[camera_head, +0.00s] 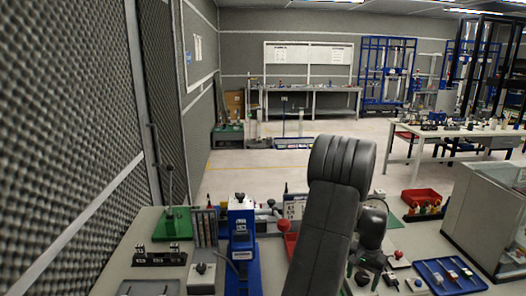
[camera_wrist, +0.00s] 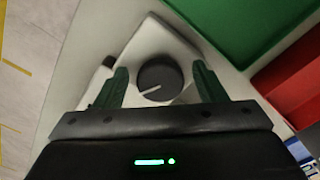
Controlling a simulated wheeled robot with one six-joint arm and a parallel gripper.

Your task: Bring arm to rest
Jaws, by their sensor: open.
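My arm (camera_head: 328,220), dark and padded, rises from the bottom of the head view over the workbench. Its far end bends down on the right. My gripper (camera_wrist: 158,75) shows in the wrist view with two green fingers spread apart and nothing held between them. Below and between the fingers is a pale box with a round black knob (camera_wrist: 160,76) marked by a white line. I cannot tell from the picture whether the fingers touch the box. In the head view the fingers are not clearly visible.
A green panel (camera_wrist: 245,25) and a red bin (camera_wrist: 292,78) lie close to the knob box in the wrist view. The bench holds a green-based lever press (camera_head: 173,224), a blue-and-white device (camera_head: 241,235) and a blue tray (camera_head: 449,273). A foam wall (camera_head: 70,120) stands at left. Open floor lies beyond.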

